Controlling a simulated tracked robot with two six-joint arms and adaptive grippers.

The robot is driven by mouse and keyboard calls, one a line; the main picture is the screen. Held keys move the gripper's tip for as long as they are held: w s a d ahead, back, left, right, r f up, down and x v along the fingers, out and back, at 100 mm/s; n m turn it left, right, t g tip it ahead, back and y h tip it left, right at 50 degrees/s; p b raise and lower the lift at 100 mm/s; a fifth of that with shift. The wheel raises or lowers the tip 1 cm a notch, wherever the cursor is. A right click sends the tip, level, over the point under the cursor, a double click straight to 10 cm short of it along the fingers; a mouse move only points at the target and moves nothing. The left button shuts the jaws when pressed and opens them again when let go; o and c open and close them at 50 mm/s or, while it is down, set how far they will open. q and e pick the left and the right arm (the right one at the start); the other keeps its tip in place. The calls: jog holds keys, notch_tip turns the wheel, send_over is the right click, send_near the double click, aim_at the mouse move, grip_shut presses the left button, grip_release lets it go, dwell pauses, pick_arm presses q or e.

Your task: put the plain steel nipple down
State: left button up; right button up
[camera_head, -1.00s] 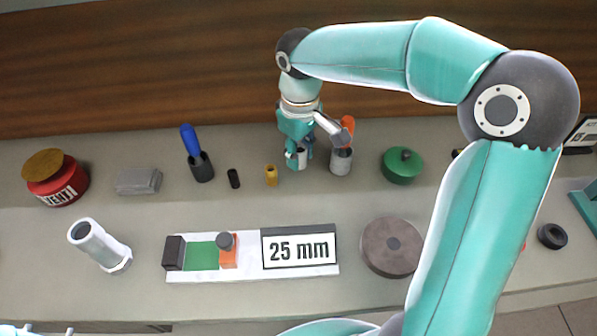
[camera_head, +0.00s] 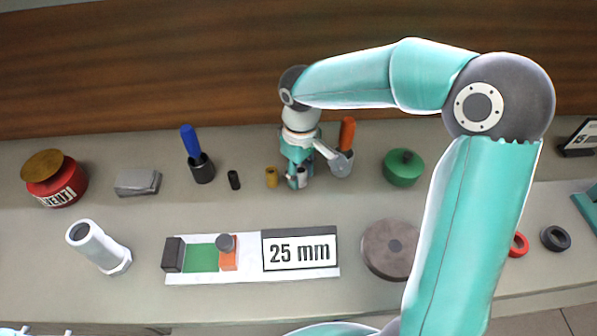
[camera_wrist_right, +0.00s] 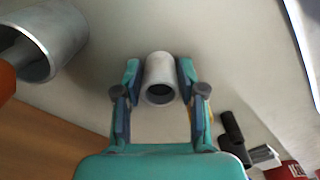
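The plain steel nipple (camera_head: 302,177) is a short grey tube between the fingers of my right gripper (camera_head: 297,180), low over the rear part of the bench. In the right wrist view, the nipple (camera_wrist_right: 160,72) sits between the two fingertips of the right gripper (camera_wrist_right: 160,80), its dark open end facing the camera. The fingers appear closed on its sides. Whether its far end touches the bench cannot be told. Of my left arm, only a pale sliver shows at the bottom left edge of the head view; its fingers cannot be made out.
A steel cup (camera_head: 341,168) with an orange handle stands close right of the gripper. A brass piece (camera_head: 271,177) and a black cylinder (camera_head: 234,180) stand to the left. The 25 mm sign board (camera_head: 299,250) lies in front. Bare bench lies between it and the gripper.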

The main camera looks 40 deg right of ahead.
aim_at(301, 169)
jog(key=shift+o, duration=1.1)
jog(key=shift+r, duration=0.1)
notch_tip(301, 169, up, 12)
jog(key=p, duration=0.1)
